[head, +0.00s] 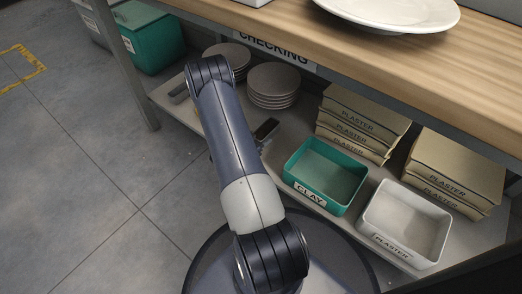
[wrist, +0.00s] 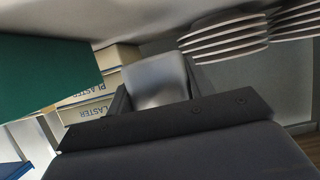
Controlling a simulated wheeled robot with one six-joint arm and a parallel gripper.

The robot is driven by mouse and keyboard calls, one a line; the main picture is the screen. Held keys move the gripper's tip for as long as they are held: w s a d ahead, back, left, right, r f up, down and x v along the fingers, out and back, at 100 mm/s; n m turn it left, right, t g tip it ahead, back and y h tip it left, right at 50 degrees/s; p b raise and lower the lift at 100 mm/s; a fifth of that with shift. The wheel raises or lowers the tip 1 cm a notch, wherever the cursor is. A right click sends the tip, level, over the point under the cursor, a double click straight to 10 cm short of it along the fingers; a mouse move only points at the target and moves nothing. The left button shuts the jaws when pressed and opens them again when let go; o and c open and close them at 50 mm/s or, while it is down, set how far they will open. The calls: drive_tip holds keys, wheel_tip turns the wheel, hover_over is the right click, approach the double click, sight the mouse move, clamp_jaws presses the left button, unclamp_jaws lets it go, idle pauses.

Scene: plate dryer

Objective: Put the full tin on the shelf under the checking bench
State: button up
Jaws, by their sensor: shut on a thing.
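The checking bench (head: 390,62) has a wooden top and a CHECKING label on its front edge. The grey shelf (head: 298,122) runs below it. My gripper (wrist: 156,82) is shut on a silver-grey tin (wrist: 158,92), which sits between the two fingers in the wrist view. In the head view a small dark-topped tin (head: 266,128) shows just right of my arm, over the shelf between the plates and the teal bin. My arm hides most of my gripper there. I cannot tell whether the tin touches the shelf.
On the shelf stand plate stacks (head: 273,85), a teal CLAY bin (head: 326,175), a white PLASTER bin (head: 405,222) and PLASTER boxes (head: 362,122). A grey object (head: 179,94) lies at the shelf's left end. A white plate (head: 390,12) is on the bench top.

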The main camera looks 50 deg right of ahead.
wheel_tip(320, 180, down, 7)
drive_tip(key=shift+r+b, duration=0.2)
drive_tip(key=shift+b, duration=1.05)
drive_tip(key=shift+f, duration=0.15)
drive_tip(key=o, duration=1.2)
drive_tip(key=shift+a+r, duration=0.25)
drive_tip(key=shift+p+v, duration=2.15)
drive_tip(key=shift+v, duration=3.6)
